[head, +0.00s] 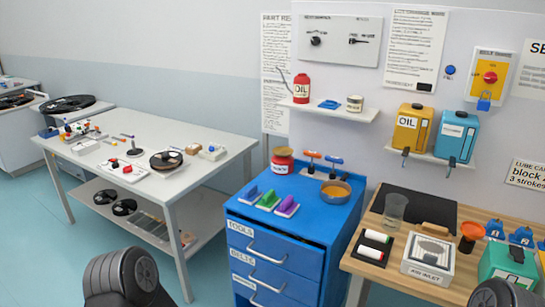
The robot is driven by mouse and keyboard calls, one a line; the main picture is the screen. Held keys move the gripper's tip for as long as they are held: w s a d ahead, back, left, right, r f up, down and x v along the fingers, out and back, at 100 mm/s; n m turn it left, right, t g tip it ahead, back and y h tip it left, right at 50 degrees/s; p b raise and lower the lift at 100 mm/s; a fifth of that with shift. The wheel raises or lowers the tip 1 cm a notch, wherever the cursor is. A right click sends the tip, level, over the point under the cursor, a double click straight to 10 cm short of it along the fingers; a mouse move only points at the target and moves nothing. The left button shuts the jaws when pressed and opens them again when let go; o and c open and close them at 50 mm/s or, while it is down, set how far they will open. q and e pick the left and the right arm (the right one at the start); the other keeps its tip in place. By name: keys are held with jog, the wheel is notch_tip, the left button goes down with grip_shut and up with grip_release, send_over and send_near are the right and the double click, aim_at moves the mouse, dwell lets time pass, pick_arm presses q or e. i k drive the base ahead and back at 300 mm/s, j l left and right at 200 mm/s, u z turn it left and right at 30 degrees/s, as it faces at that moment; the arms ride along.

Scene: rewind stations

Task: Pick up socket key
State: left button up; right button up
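Two upright T-handled tools stand at the back of the blue cabinet top, one with an orange handle (312,154) and one with a blue handle (334,159). Either could be the socket key; I cannot tell which from their small ends. Both are free of any gripper. Dark ribbed parts of my arms show at the bottom left and bottom right edges, but no gripper fingertips are in view.
The blue cabinet (277,232) also holds a red jar (282,163), a metal bowl (335,192) and coloured blocks (268,200). A cluttered white table (205,157) stands left. A wooden bench (408,277) stands right, with a clear cup (395,209) and green box (508,264).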

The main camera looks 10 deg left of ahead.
aim_at(310, 153)
jog(key=j+z, duration=0.1)
jog(key=z, duration=0.25)
jog(key=j+z, duration=0.1)
jog(key=z, duration=0.25)
jog(key=j+z, duration=0.15)
jog(key=z, duration=0.2)
jog(key=j+z, duration=0.2)
jog(key=j, duration=0.2)
jog(key=j+z, duration=0.15)
jog(key=j, duration=0.25)
jog(key=k+j+z, duration=0.2)
jog(key=j, duration=0.15)
jog(key=j+z, duration=0.2)
jog(key=j, duration=0.2)
jog(key=k+j+z, duration=0.15)
jog(key=j, duration=0.2)
jog(key=k+j, duration=0.1)
jog(key=j, duration=0.2)
jog(key=k+j, duration=0.15)
jog(key=j, duration=0.15)
jog(key=k+j, duration=0.1)
jog(key=j, duration=0.2)
jog(key=k+j, duration=0.15)
jog(key=j, duration=0.2)
